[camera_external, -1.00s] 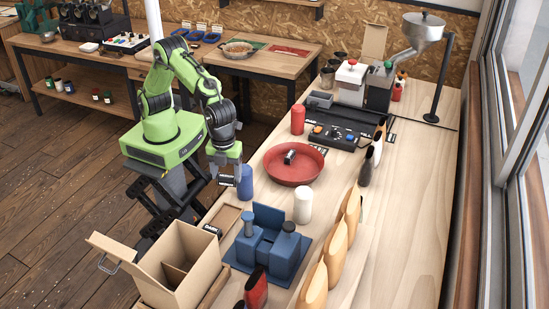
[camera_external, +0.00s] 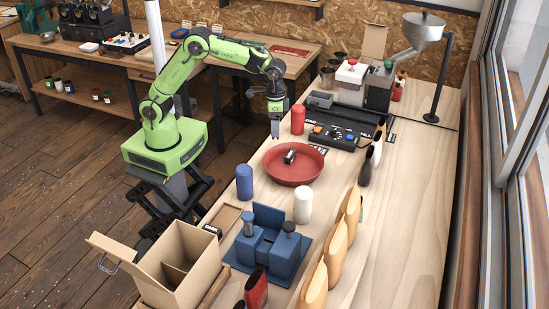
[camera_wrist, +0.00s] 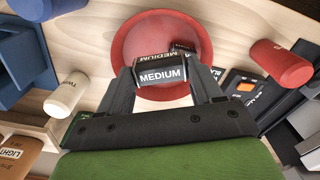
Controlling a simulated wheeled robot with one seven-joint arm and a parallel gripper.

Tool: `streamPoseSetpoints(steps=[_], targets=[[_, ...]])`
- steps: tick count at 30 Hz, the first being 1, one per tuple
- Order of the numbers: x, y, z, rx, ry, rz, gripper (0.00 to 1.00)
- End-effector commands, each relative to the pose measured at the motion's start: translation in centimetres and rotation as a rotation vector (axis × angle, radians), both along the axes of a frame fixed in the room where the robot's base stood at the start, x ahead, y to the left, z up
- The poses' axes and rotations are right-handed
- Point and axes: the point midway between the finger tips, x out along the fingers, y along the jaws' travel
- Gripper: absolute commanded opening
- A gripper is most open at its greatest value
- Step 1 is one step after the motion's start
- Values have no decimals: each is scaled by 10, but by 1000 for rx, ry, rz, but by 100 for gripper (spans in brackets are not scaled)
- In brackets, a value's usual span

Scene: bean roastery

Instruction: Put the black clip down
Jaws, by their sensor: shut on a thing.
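My gripper (camera_external: 275,134) points down at the left edge of the long bench, behind and left of the red dish. In the wrist view its two fingers are closed on a black clip (camera_wrist: 161,72) with a white label reading MEDIUM. In the external view the held clip is too small to make out. The round red dish (camera_external: 279,177) lies on the bench and also shows beyond the fingers in the wrist view (camera_wrist: 128,40). A second black clip (camera_external: 289,157) sits in the dish; it is partly hidden behind the held one in the wrist view (camera_wrist: 183,46).
A red cylinder (camera_external: 298,120) stands close right of my gripper. A black control box (camera_external: 335,131) is farther right. A blue cylinder (camera_external: 244,182) and a white cylinder (camera_external: 303,206) stand in front of the dish. The bench's right side (camera_external: 420,190) is clear.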

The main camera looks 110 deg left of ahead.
Motion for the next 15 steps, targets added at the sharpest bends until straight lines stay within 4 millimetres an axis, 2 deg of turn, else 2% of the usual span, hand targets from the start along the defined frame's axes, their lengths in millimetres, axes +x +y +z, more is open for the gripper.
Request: streamPoseSetpoints(steps=[1,6,11,15], targets=[[0,-4,-11,-4,8,-11,37],[-1,-4,-37,-4,8,-13,37],[0,-4,-55,-3,7,-15,37],[-1,-4,-90,-3,10,-16,37]])
